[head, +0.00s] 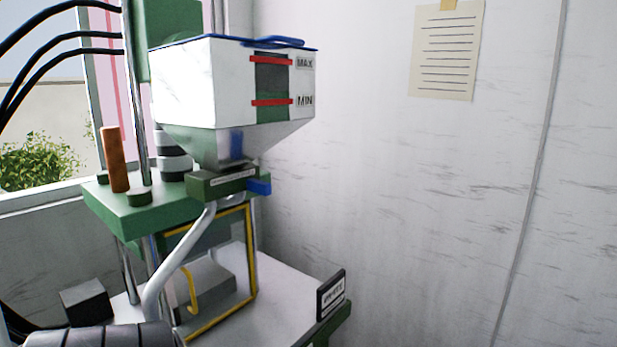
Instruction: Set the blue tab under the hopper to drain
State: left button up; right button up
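The hopper (183,82) is a white box with a tapered grey lower part, a blue rim and a level window with red MAX and MIN marks. Dark material shows in the window. Under its funnel sits a green block (207,186) with a small label, too small to read. The blue tab (260,187) sticks out of the right end of this block. A grey chute (180,262) runs from below the block down to the left. Neither of my grippers is in view.
The hopper stands on a green machine plate (130,212) with an orange handle (113,160). Below are a yellow-framed guard (251,265) and a white table (275,300) with a small sign (331,294). The space right of the tab, before the wall, is clear.

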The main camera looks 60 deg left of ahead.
aim_at(264, 188)
jog(key=u, duration=0.9)
jog(key=i, duration=1.15)
jog(key=u, duration=1.1)
